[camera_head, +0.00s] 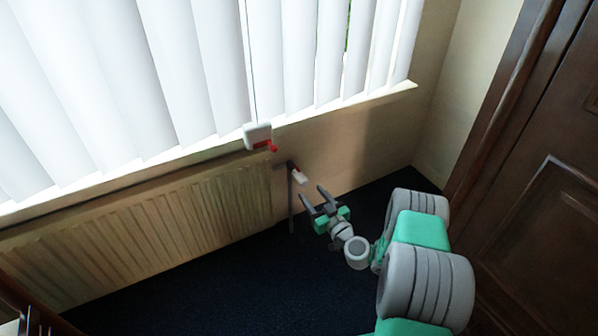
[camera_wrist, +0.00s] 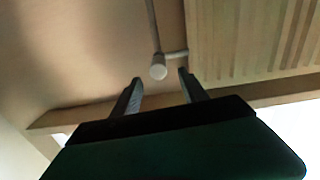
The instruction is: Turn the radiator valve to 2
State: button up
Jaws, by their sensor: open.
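The radiator valve (camera_head: 301,178) is a small white knob with a reddish spot near its base, on a dark pipe at the right end of the radiator (camera_head: 150,225). In the wrist view the valve (camera_wrist: 158,70) shows as a pale round end where the pipes meet. Its numbers are too small to read. My gripper (camera_head: 313,197) is open and empty, just right of and below the valve in the head view. In the wrist view its fingertips (camera_wrist: 160,78) lie either side of the knob's line, with a gap to it; I see no contact.
A white box with a red handle (camera_head: 258,136) sits at the window sill above the valve. White vertical blinds (camera_head: 200,70) cover the window. A dark wooden door (camera_head: 545,200) stands at the right. The dark carpet (camera_head: 250,285) is clear below the radiator.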

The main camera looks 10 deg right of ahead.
aim_at(306, 185)
jog(key=b+x, duration=0.2)
jog(key=x, duration=0.6)
jog(key=shift+w+d+f, duration=0.1)
jog(key=shift+w, duration=0.2)
grip_shut()
